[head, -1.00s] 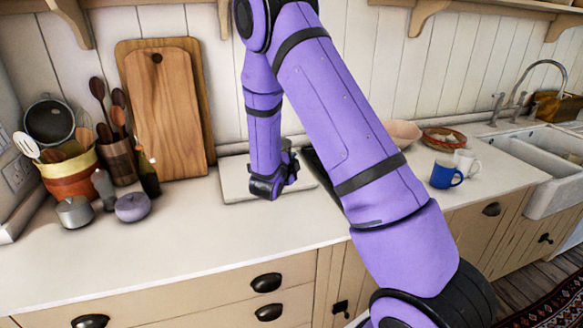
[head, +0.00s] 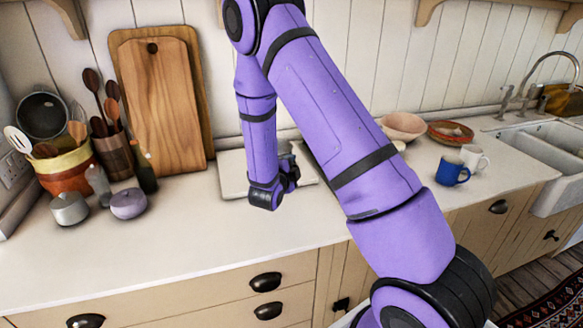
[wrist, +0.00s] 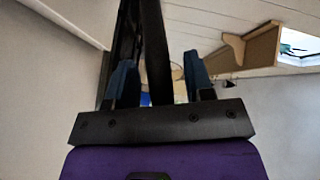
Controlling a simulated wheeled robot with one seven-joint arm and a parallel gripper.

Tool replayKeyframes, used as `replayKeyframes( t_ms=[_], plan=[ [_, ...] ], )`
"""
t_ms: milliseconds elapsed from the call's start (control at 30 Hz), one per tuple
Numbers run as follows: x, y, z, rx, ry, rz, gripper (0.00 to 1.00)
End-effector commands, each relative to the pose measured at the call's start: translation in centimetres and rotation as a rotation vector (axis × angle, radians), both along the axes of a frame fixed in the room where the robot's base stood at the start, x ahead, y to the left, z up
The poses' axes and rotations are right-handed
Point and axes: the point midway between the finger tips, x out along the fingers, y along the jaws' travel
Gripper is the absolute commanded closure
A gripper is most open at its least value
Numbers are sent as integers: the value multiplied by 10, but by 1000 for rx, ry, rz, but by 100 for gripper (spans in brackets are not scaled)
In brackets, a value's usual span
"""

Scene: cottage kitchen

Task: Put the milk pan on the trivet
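My gripper (head: 291,171) hangs low over the worktop, near the right part of a pale square slab (head: 233,176). In the wrist view my gripper (wrist: 160,75) has its two blue fingers apart. A long dark bar (wrist: 156,40) runs between them, with gaps visible beside it; I cannot tell whether it is a handle. I cannot make out the milk pan for certain; the area behind my arm is hidden. A dark edge shows there, beside the slab. I cannot identify the trivet for certain either.
At the left are utensil crocks (head: 67,172) with a dark round pan or sieve (head: 41,116), a grey pot (head: 69,208), a purple pot (head: 128,204) and cutting boards (head: 163,105). At the right are a bowl (head: 404,124), a blue mug (head: 451,171) and the sink (head: 540,145). The front worktop is clear.

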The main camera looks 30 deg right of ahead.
Motion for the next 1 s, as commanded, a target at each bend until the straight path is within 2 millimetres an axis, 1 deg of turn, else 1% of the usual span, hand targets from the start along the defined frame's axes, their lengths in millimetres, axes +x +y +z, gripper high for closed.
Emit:
replayKeyframes(
  t_ms=[167,333,500,700,900,1000],
  plan=[
    [-1,2,3,0,1,1,52],
    [-15,23,6,0,1,4,52],
    [-35,52,10,0,1,5,52],
    [-55,81,15,0,0,3,52],
    [-66,95,17,1,0,2,52],
    [-65,98,20,15,9,11,52]
  ],
)
